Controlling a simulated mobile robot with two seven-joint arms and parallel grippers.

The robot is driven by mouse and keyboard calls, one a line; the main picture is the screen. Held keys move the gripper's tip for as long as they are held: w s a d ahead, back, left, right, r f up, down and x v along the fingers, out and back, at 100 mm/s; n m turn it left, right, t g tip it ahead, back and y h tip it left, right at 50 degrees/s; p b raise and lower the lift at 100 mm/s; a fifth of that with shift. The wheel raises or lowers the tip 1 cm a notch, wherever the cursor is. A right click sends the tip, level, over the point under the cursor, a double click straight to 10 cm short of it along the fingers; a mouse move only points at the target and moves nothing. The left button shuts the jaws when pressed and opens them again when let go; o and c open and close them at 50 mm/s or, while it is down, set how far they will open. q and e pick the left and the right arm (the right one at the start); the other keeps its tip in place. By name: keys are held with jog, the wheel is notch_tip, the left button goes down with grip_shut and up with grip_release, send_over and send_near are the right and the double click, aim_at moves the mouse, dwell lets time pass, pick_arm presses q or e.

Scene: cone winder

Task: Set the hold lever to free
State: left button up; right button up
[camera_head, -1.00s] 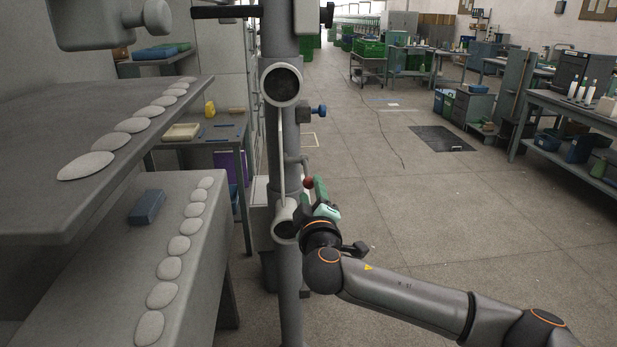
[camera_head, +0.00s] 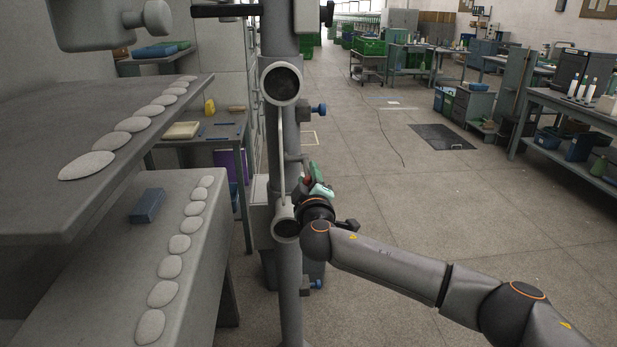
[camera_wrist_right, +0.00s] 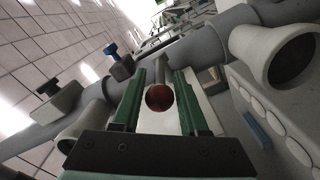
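The hold lever is a thin grey rod with a red ball knob (camera_head: 308,181), on the grey upright post (camera_head: 289,135). My right gripper (camera_head: 312,172) is at the knob in the head view and partly hides it. In the right wrist view the red ball (camera_wrist_right: 159,97) sits between the two green fingers of my right gripper (camera_wrist_right: 160,82). The fingers are open around it, with what looks like a small gap on each side. The lever's rod runs away beyond the ball. My left gripper is not in view.
Two grey shelves (camera_head: 60,215) with rows of pale oval pads stand left of the post. A blue block (camera_head: 147,205) lies on the lower one. Blue knobs (camera_head: 319,110) stick out from the post's right side. The floor (camera_head: 480,220) to the right is open.

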grip_shut()
dwell(1.2)
